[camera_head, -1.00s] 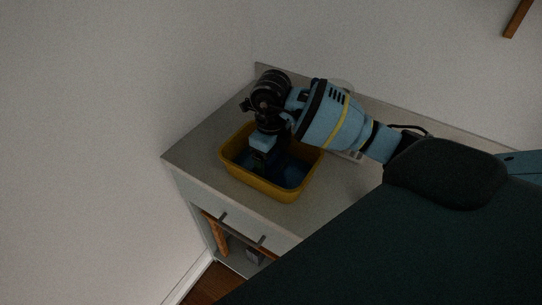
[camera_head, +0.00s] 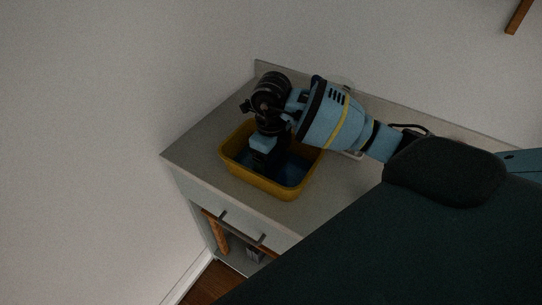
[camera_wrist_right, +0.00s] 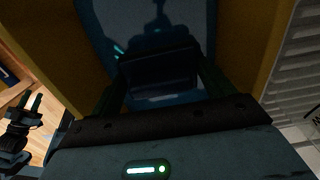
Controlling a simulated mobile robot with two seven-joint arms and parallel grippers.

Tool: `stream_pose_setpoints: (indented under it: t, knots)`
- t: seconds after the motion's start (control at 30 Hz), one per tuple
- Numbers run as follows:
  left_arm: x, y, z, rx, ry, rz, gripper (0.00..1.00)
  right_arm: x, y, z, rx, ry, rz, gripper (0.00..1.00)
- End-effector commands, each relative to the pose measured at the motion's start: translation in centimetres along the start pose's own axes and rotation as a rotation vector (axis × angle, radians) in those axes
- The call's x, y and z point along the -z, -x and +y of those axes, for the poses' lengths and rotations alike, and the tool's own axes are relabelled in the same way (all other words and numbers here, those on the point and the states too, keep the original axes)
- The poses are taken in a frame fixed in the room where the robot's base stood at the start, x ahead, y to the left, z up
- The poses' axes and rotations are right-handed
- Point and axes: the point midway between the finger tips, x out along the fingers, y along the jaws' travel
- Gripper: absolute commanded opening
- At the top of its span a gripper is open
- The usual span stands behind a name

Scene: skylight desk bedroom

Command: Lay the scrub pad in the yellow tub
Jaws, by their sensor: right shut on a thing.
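The yellow tub (camera_head: 262,186) stands on the grey counter, with a dark blue inner floor. My right gripper (camera_head: 261,163) reaches down into the tub, near its left side. In the right wrist view, the right gripper is shut on a dark slab, seemingly the scrub pad (camera_wrist_right: 160,72), between its fingers. The pad is in deep shadow, and I cannot tell whether it touches the tub floor. In the head view the gripper hides it. A dark two-pronged shape, seemingly my left gripper (camera_wrist_right: 30,105), shows at the lower left of the right wrist view.
The counter (camera_head: 195,150) has bare room to the left of the tub and in front of it. A wall rises behind it. A pale ribbed item (camera_wrist_right: 295,65) lies beside the tub. Drawer handles (camera_head: 240,229) and an open shelf are below the counter.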

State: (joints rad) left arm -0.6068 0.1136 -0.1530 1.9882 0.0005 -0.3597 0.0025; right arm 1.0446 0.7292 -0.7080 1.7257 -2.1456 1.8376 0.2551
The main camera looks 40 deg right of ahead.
Motion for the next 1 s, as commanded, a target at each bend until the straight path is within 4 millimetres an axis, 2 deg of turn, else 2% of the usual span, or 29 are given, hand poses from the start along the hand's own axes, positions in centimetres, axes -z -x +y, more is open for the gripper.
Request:
stream_pose_setpoints:
  t: [0.07,0.1,0.23,0.57,1.0]
  knots:
    - [-0.1,0.0,0.0,0.0,0.0,-0.002,0.35,0.0,-0.1,0.0,0.0,0.0,0.0,0.59]
    - [-0.1,0.0,0.0,0.0,0.0,-0.002,0.35,0.0,-0.1,0.0,0.0,0.0,0.0,0.82]
    - [-0.1,0.0,0.0,0.0,0.0,-0.002,0.35,0.0,-0.1,0.0,0.0,0.0,-0.001,0.99]
    - [0.0,0.0,0.0,0.0,0.0,-0.001,0.35,-0.1,0.3,0.0,0.001,0.0,-0.002,1.0]
    - [0.2,0.0,0.0,0.0,-0.001,0.003,0.35,-0.1,6.7,-0.1,0.002,0.0,-0.004,1.0]
